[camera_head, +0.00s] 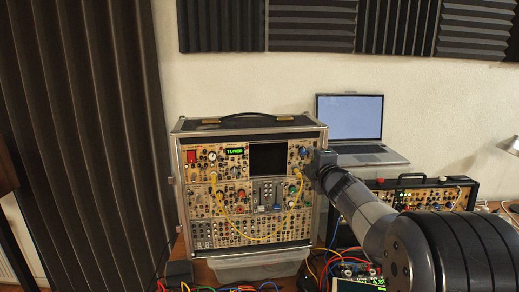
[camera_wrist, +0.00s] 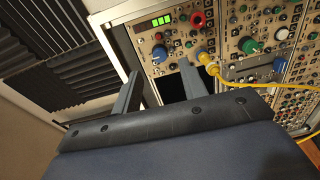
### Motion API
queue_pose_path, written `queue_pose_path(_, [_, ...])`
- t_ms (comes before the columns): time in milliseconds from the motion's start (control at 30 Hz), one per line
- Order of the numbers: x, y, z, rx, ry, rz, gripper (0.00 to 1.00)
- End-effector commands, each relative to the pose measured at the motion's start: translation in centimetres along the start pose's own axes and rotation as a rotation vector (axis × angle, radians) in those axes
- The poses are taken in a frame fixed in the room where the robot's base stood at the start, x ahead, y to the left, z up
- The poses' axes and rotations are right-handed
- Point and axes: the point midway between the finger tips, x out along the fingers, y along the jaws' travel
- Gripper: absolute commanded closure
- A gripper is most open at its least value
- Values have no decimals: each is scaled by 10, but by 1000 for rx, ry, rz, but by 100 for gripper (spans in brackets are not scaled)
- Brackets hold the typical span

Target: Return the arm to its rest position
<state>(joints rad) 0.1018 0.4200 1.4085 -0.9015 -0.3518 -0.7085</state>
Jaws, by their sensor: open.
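My arm (camera_head: 372,217) reaches in from the lower right of the head view toward the upper right of the modular synth case (camera_head: 184,190). My gripper (camera_head: 316,168) is at the right side of the panel, near a blue knob (camera_head: 303,152); its fingers are hard to make out there. In the wrist view my gripper (camera_wrist: 160,70) is open, with two grey fingers apart and nothing held between them. The blue knob (camera_wrist: 160,54) and a yellow cable plug (camera_wrist: 205,58) show just beyond the fingers. I cannot tell whether a finger touches the panel.
A laptop (camera_head: 349,118) stands behind, right of the case. A second synth unit (camera_head: 425,195) sits at the right. Loose cables (camera_head: 335,262) lie low in front, and a clear plastic bin (camera_head: 250,268) is below the case. Foam panels cover the upper wall.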

Motion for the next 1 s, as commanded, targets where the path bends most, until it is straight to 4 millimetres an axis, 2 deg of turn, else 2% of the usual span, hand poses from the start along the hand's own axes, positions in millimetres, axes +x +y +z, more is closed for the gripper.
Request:
queue_pose_path(200, [31, 1, -1, 0, 1, -1, 59])
queue_pose_path(400, [47, 1, 0, 0, 1, 0, 59])
queue_pose_path(600, [52, 0, 0, -2, 0, 0, 59])
queue_pose_path(1000, [47, 0, 0, -3, 0, 1, 59])
